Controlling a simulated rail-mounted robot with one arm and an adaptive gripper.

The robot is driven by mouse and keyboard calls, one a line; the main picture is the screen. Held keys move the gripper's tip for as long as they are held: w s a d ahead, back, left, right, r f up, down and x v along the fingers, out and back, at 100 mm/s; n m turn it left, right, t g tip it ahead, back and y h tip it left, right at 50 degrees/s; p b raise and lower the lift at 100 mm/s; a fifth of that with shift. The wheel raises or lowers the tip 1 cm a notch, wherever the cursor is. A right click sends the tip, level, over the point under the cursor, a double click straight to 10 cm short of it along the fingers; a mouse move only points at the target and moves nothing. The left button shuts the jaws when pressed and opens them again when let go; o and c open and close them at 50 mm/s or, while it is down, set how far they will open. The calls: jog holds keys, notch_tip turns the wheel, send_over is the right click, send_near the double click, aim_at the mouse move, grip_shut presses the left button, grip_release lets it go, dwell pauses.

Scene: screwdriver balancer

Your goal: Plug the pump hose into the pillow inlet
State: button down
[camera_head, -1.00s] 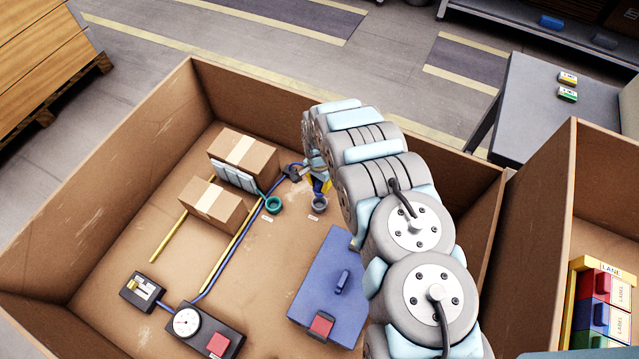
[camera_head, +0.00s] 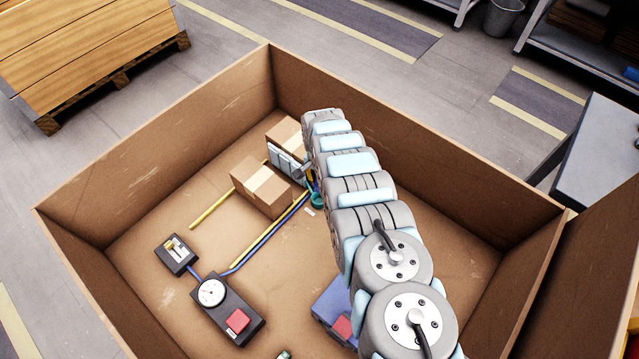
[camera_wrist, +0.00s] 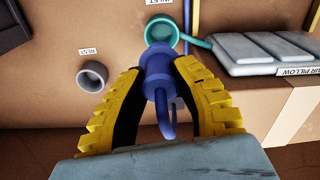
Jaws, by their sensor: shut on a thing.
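My gripper (camera_wrist: 160,88), with yellow ribbed fingers, is shut on the blue hose plug (camera_wrist: 158,70). The plug's front end points at the teal inlet ring (camera_wrist: 147,32) and overlaps its near rim in the wrist view. I cannot tell whether they touch. The ring's opening still shows beyond the plug. A teal tube joins the inlet to the grey air pillow (camera_wrist: 262,48) at the right. In the head view the pillow (camera_head: 284,162) lies against the boxes, the inlet (camera_head: 317,200) is partly covered by my arm, and the gripper is mostly hidden.
The grey rest ring (camera_wrist: 92,76) is empty, left of the plug. Two cardboard boxes (camera_head: 262,187) flank the pillow. The pump (camera_head: 228,308) with gauge and red button, and a switch box (camera_head: 177,253), lie at the left. The blue hose (camera_head: 262,243) runs beside a yellow strip. High crate walls surround everything.

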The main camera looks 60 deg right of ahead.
jog(key=shift+w+a+f, duration=0.1)
jog(key=shift+w+f, duration=0.05)
jog(key=shift+w, duration=0.05)
notch_tip(320, 180, down, 4)
jog(key=b, duration=0.5)
jog(key=shift+f, duration=0.2)
dwell(0.5)
jog(key=shift+f+b, duration=1.45)
jog(key=shift+f, duration=0.65)
dwell(0.4)
jog(key=c, duration=0.9)
grip_release()
jog(key=shift+o, duration=0.2)
jog(key=shift+r, duration=0.2)
